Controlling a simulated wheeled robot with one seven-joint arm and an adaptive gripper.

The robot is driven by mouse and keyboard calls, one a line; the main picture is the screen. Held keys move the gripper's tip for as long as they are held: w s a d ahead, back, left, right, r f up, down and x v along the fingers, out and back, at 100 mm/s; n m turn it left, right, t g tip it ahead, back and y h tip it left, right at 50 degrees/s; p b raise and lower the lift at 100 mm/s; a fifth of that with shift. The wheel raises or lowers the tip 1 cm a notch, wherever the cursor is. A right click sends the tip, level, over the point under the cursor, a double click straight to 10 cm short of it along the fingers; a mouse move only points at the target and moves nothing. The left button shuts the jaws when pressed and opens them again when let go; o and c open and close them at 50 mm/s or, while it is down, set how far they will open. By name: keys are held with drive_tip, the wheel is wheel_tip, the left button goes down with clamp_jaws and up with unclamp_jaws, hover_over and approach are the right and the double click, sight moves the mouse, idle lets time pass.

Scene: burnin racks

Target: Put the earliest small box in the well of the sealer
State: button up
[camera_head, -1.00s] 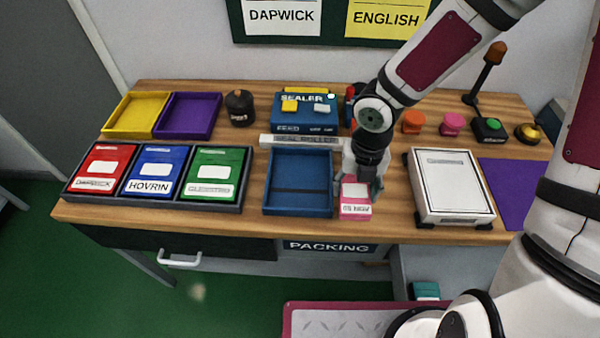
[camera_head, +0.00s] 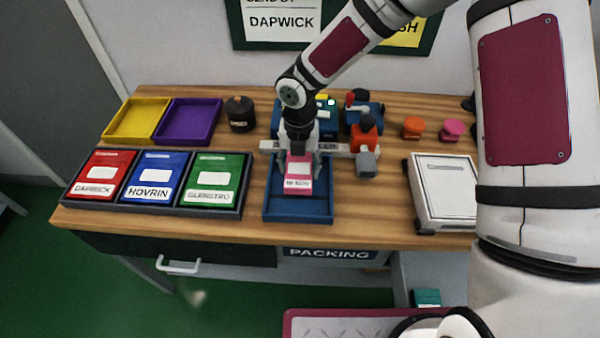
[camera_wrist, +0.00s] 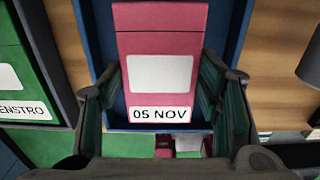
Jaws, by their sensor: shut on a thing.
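My gripper (camera_head: 299,185) is shut on a small pink box (camera_head: 298,170) with a white label. In the wrist view the box (camera_wrist: 160,60) sits between both fingers (camera_wrist: 162,95) and reads "05 NOV". The box is over the blue tray-like well (camera_head: 298,210) in front of the sealer (camera_head: 328,118). The well's blue wall shows around the box in the wrist view (camera_wrist: 236,25). I cannot tell how far the box is above the well's floor. My gripper and arm hide much of the sealer and its roller bar (camera_head: 267,146).
Red (camera_head: 104,172), blue (camera_head: 155,172) and green (camera_head: 213,175) boxes stand in a dark rack left of the well. Behind are a yellow tray (camera_head: 137,118) and a purple tray (camera_head: 188,120). A red-and-grey tool (camera_head: 365,145) stands right of the well, and a white case (camera_head: 443,188) farther right.

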sight(300, 169)
drive_tip(key=shift+s+d+f, duration=0.1)
drive_tip(key=shift+f, duration=1.4)
drive_tip(key=shift+f, duration=0.1)
drive_tip(key=o, duration=1.2)
drive_tip(key=shift+f, duration=0.1)
drive_tip(key=shift+o, duration=0.2)
wheel_tip(300, 169, up, 12)
drive_tip(key=shift+r, duration=0.2)
